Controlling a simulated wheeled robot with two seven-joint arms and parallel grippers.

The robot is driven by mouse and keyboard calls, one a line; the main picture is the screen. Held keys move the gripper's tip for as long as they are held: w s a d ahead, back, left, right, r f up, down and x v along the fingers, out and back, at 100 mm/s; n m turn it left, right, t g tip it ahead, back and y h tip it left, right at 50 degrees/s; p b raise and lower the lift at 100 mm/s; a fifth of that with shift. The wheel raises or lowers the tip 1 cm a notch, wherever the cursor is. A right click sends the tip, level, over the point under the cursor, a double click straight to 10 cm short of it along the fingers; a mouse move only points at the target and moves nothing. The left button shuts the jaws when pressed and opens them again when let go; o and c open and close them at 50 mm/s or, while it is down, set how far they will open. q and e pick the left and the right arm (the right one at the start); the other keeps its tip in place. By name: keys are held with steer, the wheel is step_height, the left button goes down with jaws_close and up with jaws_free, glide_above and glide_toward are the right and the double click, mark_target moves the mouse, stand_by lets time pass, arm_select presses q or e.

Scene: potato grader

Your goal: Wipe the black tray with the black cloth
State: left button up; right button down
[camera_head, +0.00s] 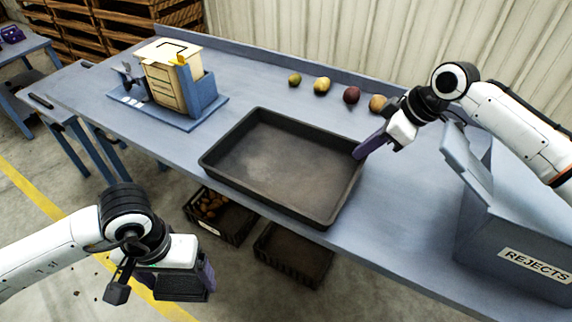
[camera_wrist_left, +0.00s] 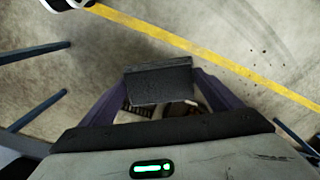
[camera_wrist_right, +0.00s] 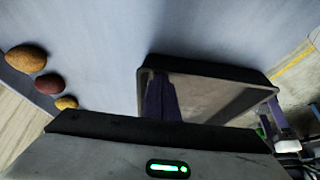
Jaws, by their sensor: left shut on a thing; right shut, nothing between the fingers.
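The black tray (camera_head: 212,172) lies on the blue-grey bench, with a pale dusty patch on its floor. It also shows in the right wrist view (camera_wrist_right: 205,70). My left gripper (camera_head: 190,280) is off the front edge of the bench, left of and nearer than the tray. It is shut on the black cloth (camera_wrist_left: 160,84), which looks like a folded dark block between the purple fingers. My right gripper (camera_head: 362,153) is shut and empty, its fingertips at the tray's right rim; I cannot tell whether they touch it.
Several potatoes (camera_head: 321,86) lie in a row at the back. A wooden box (camera_head: 165,83) on a blue stand is at the left. The rejects bin (camera_head: 515,235) is at the right. Crates (camera_head: 293,255) sit on the floor below.

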arm_select(q)
steer(key=shift+r, duration=0.15)
step_height(320, 180, up, 3)
steer(key=p, duration=0.3)
steer(key=shift+r, duration=0.15)
arm_select(e)
step_height(320, 180, up, 3)
steer(key=shift+r, duration=0.2)
arm_select(q)
steer(key=shift+f, duration=0.25)
arm_select(e)
steer(key=shift+r, duration=1.3)
steer(key=shift+d, duration=0.1)
